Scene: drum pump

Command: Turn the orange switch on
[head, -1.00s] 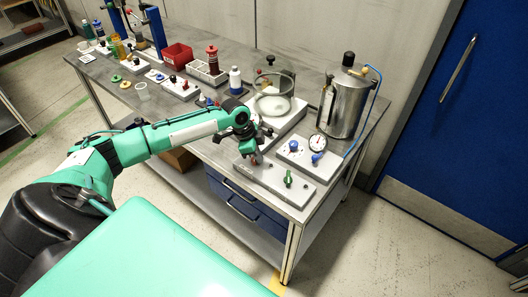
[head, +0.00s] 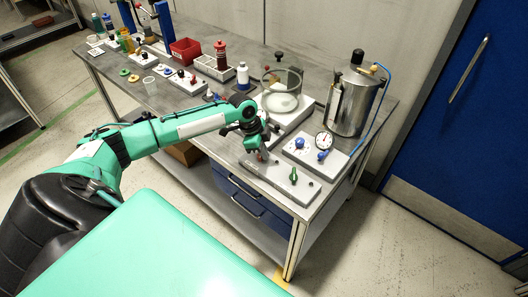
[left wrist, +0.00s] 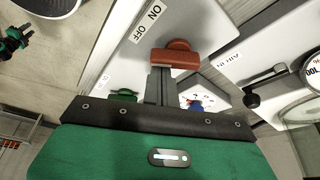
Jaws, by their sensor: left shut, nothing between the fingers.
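The orange switch (left wrist: 175,55) is a reddish-orange handle on a light grey panel, beside a label reading ON and OFF. My left gripper (left wrist: 160,82) is shut and empty, its fingertips right at the handle's near edge; I cannot tell whether they touch it. In the head view my left gripper (head: 260,155) points down over the left part of the grey panel (head: 280,182) and mostly hides the switch. A green switch (head: 293,175) stands to its right on the same panel.
Behind the panel are a plate with blue knobs (head: 323,156) and a gauge (head: 323,140), a metal tank (head: 353,100) and a glass chamber (head: 281,88). Bottles and a red bin (head: 185,51) stand further left. The table's front edge is close to the panel.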

